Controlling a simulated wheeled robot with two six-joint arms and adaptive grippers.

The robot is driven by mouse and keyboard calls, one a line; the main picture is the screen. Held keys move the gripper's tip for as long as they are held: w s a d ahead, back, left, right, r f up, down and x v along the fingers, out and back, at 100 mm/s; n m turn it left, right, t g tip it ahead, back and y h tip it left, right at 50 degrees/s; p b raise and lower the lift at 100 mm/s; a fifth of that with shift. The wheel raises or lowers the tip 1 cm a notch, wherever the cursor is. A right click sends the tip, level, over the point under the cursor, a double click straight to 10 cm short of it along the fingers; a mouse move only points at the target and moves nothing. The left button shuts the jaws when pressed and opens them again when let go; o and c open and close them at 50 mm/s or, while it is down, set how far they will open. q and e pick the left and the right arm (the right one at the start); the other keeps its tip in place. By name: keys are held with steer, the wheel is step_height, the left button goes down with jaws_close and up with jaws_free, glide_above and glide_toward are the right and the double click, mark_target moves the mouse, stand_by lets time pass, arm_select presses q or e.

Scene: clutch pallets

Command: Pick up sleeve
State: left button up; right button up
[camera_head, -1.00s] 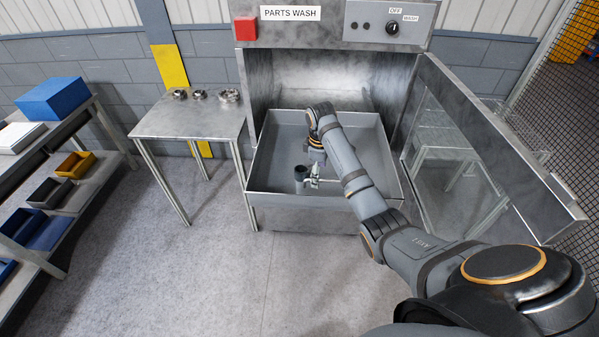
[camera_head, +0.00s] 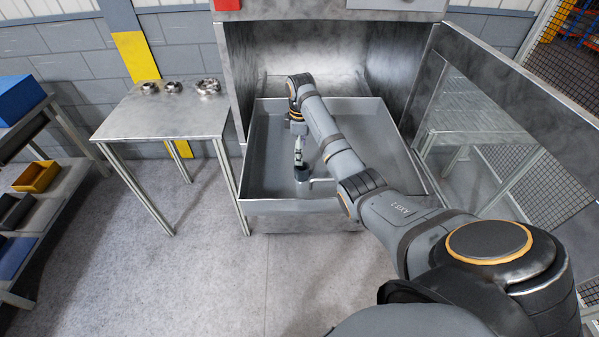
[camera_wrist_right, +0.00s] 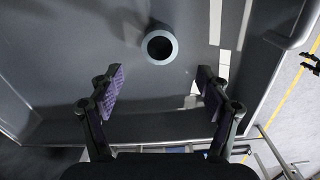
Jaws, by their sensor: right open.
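The sleeve (camera_head: 302,174) is a small dark grey open-topped cylinder standing upright in the grey tray (camera_head: 262,207) of the parts washer. In the right wrist view the sleeve (camera_wrist_right: 160,46) shows from above as a light ring around a dark hole, beyond the fingertips and centred between them. My right gripper (camera_head: 299,158) points down into the tray at the sleeve, partly blocking it in the head view. In the wrist view the right gripper (camera_wrist_right: 160,82) is open and empty, its two fingers wide apart. My left gripper is not in view.
The washer's open glass door (camera_head: 490,150) stands right of my arm. A metal table (camera_head: 165,118) with several metal rings stands left of the washer. A shelf rack with bins (camera_head: 37,177) is at far left. The tray walls surround the gripper.

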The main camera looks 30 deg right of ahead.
mark_target(302, 168)
steer(key=f, duration=0.3)
steer(key=shift+s+f+p, duration=0.25)
steer(key=shift+s+p, duration=0.1)
steer(key=shift+w+f, duration=0.15)
steer(key=shift+f, duration=0.15)
steer(key=f, duration=0.2)
steer(key=f+p, duration=0.1)
steer(key=f, duration=0.1)
steer(key=shift+d+f, duration=0.2)
steer(key=shift+f, duration=0.15)
steer(key=shift+w+f, duration=0.1)
steer(key=shift+f, duration=0.1)
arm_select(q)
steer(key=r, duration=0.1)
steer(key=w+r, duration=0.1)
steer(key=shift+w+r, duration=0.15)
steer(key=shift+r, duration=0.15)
arm_select(e)
steer(key=shift+r, duration=0.1)
jaws_close()
